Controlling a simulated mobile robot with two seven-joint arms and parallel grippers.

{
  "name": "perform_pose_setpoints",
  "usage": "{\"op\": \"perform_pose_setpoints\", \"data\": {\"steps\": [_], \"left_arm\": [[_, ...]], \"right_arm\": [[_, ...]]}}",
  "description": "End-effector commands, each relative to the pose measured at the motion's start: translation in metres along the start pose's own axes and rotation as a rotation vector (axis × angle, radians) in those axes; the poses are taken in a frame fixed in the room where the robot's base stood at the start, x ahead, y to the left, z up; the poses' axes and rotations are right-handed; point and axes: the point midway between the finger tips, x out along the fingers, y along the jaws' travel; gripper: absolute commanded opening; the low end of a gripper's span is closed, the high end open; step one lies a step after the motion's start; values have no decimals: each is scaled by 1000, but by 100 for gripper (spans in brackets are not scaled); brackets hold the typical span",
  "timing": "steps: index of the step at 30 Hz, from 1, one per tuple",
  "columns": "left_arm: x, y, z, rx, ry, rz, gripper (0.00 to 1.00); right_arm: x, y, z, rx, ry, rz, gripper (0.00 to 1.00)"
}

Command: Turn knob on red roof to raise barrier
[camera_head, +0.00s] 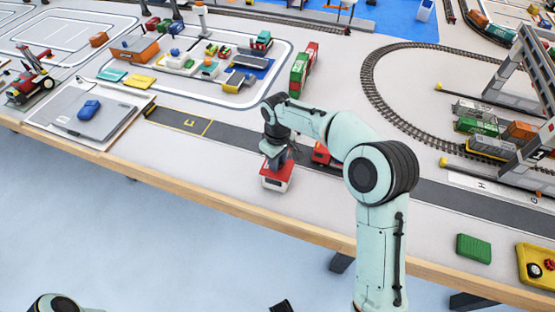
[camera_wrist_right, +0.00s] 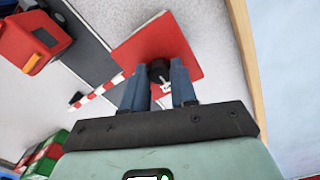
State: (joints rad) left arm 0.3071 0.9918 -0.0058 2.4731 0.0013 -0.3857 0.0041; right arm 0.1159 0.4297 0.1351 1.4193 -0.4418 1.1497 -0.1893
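The small white booth with a red roof (camera_head: 277,176) stands by the road near the table's front edge. Its red roof (camera_wrist_right: 182,38) fills the upper middle of the right wrist view. A round black knob (camera_wrist_right: 159,68) sits on the roof. My right gripper (camera_wrist_right: 160,72) is over the roof, with one finger on each side of the knob; the fingers appear to touch it. In the head view my right gripper (camera_head: 274,158) hides the knob. The red-and-white striped barrier (camera_wrist_right: 98,91) extends from beside the booth towards the road. My left gripper is not clearly visible.
A red truck (camera_head: 322,155) stands on the dark road (camera_head: 440,195), just right of the booth. A green and red container stack (camera_head: 303,70) is behind. A green block (camera_head: 474,248) and a yellow tray (camera_head: 524,262) lie at the right front. The wooden table edge (camera_head: 215,197) is close to the booth.

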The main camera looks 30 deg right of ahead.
Motion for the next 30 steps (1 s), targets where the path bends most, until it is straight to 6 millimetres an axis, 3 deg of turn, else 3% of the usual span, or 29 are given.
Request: {"op": "perform_pose_setpoints", "data": {"steps": [14, 30], "left_arm": [[-4, 2, 0, 0, 2, 1, 43], [-16, 7, -2, 2, 6, 2, 43]], "right_arm": [[-1, -1, 0, 131, -1, 0, 0], [-1, -1, 0, 621, -1, 1, 0]]}}
